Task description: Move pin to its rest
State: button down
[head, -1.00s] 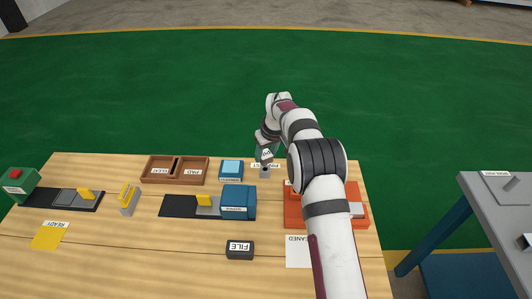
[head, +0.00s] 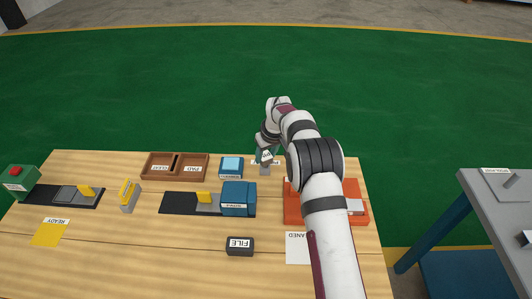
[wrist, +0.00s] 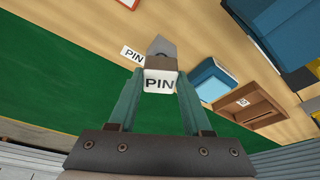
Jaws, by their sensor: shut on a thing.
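The pin (wrist: 160,82) shows in the wrist view as a small piece with a white PIN tag, between the two green fingers of my gripper (wrist: 160,90). My gripper is shut on it. A grey block (wrist: 161,47), seemingly the rest, is just beyond the pin, beside a white PIN label (wrist: 132,54) on the table. In the head view my gripper (head: 266,157) is directly above this grey block (head: 265,171) near the bench's far edge. The pin's lower end is hidden, so I cannot tell whether it touches the block.
A light-blue-topped block (head: 231,167) stands close left of the gripper, with a brown two-part tray (head: 175,167) beyond it. An orange fixture (head: 293,214) lies to the right, partly behind my arm. A blue block (head: 238,198) and a black FILE block (head: 240,246) are nearer.

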jog(key=shift+f, duration=0.85)
jog(key=shift+c, duration=1.3)
grip_release()
jog(key=v, duration=1.5)
jog(key=shift+d+r, duration=0.15)
jog(key=shift+r, duration=0.2)
jog(key=shift+s, duration=0.15)
jog(key=s+d+r+m+g, duration=0.1)
jog(key=s+d+r+m, duration=0.25)
jog(key=s, duration=0.85)
jog(key=s+d+r+m+g, duration=0.1)
jog(key=s+d+r+m, duration=0.2)
jog(key=s, duration=0.8)
jog(key=s+f+m, duration=0.1)
jog(key=s+m, duration=0.1)
jog(key=s, duration=0.7)
jog(key=s+f+m+g, duration=0.1)
jog(key=s+f+m, duration=0.1)
jog(key=s, duration=0.8)
jog(key=shift+f+m, duration=0.3)
jog(key=shift+m, duration=0.25)
